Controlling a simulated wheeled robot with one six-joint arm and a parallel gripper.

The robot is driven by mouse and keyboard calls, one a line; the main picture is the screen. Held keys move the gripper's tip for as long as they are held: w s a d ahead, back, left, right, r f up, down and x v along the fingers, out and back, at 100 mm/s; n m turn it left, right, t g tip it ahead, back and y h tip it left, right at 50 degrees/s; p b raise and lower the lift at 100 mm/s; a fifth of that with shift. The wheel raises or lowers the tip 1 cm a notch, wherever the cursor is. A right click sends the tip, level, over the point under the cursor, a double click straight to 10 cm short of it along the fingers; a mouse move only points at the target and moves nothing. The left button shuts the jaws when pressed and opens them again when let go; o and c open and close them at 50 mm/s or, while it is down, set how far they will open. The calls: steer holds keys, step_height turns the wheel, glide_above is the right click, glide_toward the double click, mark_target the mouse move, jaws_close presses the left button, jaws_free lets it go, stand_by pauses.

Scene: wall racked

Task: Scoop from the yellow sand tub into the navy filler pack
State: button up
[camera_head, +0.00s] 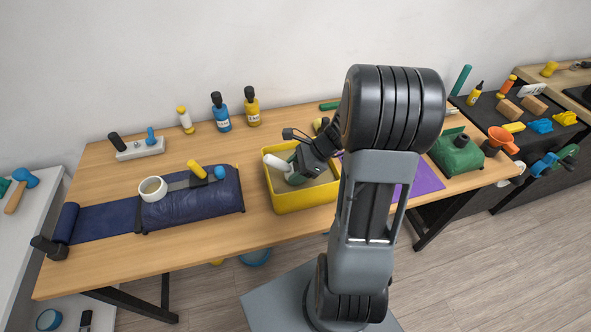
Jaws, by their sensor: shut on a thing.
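The yellow sand tub (303,201) stands on the wooden table, left of my arm, with greyish sand inside. My gripper (304,160) is low over the tub, shut on a scoop (298,178) that looks dark green with a white cylindrical part (278,163). The scoop's bowl and its contact with the sand are hard to tell. The navy filler pack (205,206) lies to the left, a puffy pack with a flat navy strip reaching left. A white round cup-like opening (152,189) sits at its left part.
A yellow piece (197,169) and a blue ball (220,172) sit at the pack's back edge. Blue (221,115) and yellow (252,108) bottles stand behind. A purple mat (428,180) and a green device (457,153) are right. Bare tabletop separates pack and tub.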

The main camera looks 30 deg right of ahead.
steer(key=shift+f+b, duration=0.35)
steer(key=shift+f, duration=0.2)
steer(key=shift+r, duration=0.1)
steer(key=p, duration=0.1)
steer(key=h+p, duration=0.1)
steer(key=shift+a+r+p, duration=0.15)
steer(key=shift+r+p, duration=0.2)
steer(key=g+h+p, duration=0.1)
steer(key=h+p, duration=0.1)
steer(key=p, duration=0.2)
steer(key=shift+a+h, duration=0.1)
steer(key=shift+h, duration=0.3)
steer(key=shift+f+h+p, duration=0.15)
steer(key=shift+h+p, duration=0.35)
steer(key=shift+p, duration=0.4)
steer(key=shift+f+g, duration=0.2)
steer(key=shift+g, duration=0.1)
step_height(320, 180, up, 3)
steer(key=p, duration=0.3)
steer(key=shift+h, duration=0.4)
step_height(320, 180, up, 10)
steer(key=g+h, duration=0.1)
steer(key=h, duration=0.1)
steer(key=shift+h, duration=0.3)
